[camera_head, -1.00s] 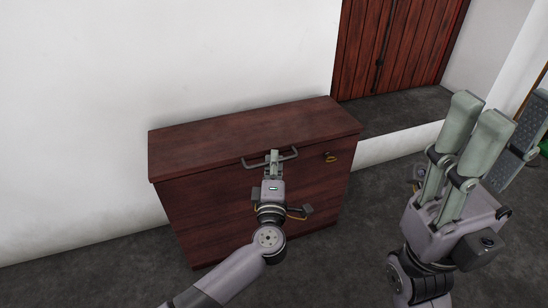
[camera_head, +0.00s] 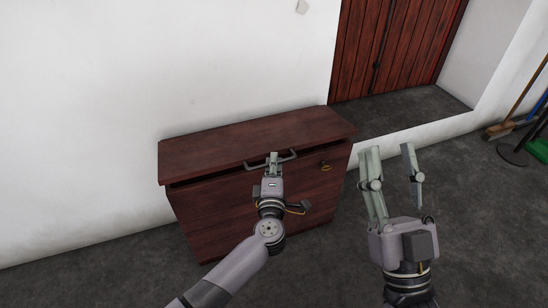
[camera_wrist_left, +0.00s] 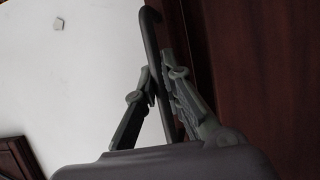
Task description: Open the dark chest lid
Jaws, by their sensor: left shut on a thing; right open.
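The dark reddish-brown chest (camera_head: 215,222) stands against the white wall in the head view. Its lid (camera_head: 250,136) is slightly raised at the front, with a narrow dark gap beneath its front edge. A grey bar handle (camera_head: 286,156) is on the lid's front edge. My left gripper (camera_head: 274,158) is shut on the handle near its middle. In the left wrist view the handle bar (camera_wrist_left: 152,60) runs between the fingers. My right gripper (camera_head: 392,150) is open and empty, to the right of the chest. The inside of the chest is hidden.
A brass-coloured latch (camera_head: 326,166) is on the chest's front right. A red plank door (camera_head: 400,45) is behind at the right. A broom (camera_head: 497,130) and a green item (camera_head: 540,148) are at the far right. Grey floor is clear around the chest.

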